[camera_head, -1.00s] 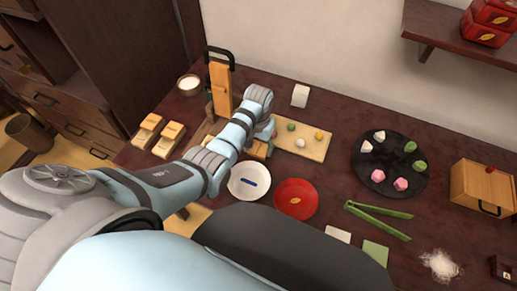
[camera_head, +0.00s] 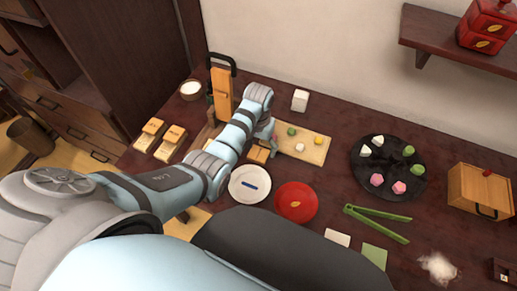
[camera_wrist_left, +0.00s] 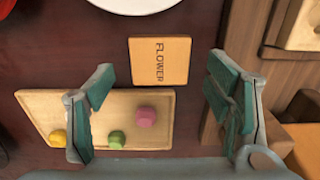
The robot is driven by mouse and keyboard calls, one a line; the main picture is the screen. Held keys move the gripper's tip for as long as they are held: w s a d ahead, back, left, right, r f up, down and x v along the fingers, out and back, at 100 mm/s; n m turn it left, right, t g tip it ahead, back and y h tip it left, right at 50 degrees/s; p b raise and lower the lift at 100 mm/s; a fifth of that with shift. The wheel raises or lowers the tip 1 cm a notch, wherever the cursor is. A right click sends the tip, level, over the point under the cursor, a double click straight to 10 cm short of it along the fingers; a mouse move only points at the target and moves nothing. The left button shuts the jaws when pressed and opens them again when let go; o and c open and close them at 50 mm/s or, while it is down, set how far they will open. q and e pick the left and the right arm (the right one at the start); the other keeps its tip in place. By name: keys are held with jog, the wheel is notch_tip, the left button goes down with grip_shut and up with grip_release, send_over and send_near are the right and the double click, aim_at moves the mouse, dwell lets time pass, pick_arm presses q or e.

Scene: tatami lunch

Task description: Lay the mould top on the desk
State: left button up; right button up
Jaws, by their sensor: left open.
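The mould top, a flat wooden block marked FLOWER (camera_wrist_left: 160,62), lies on the dark desk in the left wrist view, beside the light wooden board. In the head view a small part of it (camera_head: 257,154) shows just above the white plate. My left gripper (camera_wrist_left: 161,78) is open, its two fingers spread wide on either side of the block's near end, with clear gaps and nothing held. In the head view the left gripper (camera_head: 266,138) is mostly hidden behind its own wrist. The right gripper is not in view.
The board (camera_head: 318,154) carries small coloured balls close to the left gripper. A white plate (camera_head: 234,194) and red plate (camera_head: 280,207) lie in front. A tall wooden press (camera_head: 222,92) stands behind left; two more labelled blocks (camera_head: 150,133) lie at left.

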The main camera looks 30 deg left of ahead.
aim_at(258, 154)
pick_arm(q)
notch_tip(258, 154, up, 10)
jog(key=p, duration=0.2)
jog(key=shift+f, duration=0.25)
jog(key=shift+s, duration=0.1)
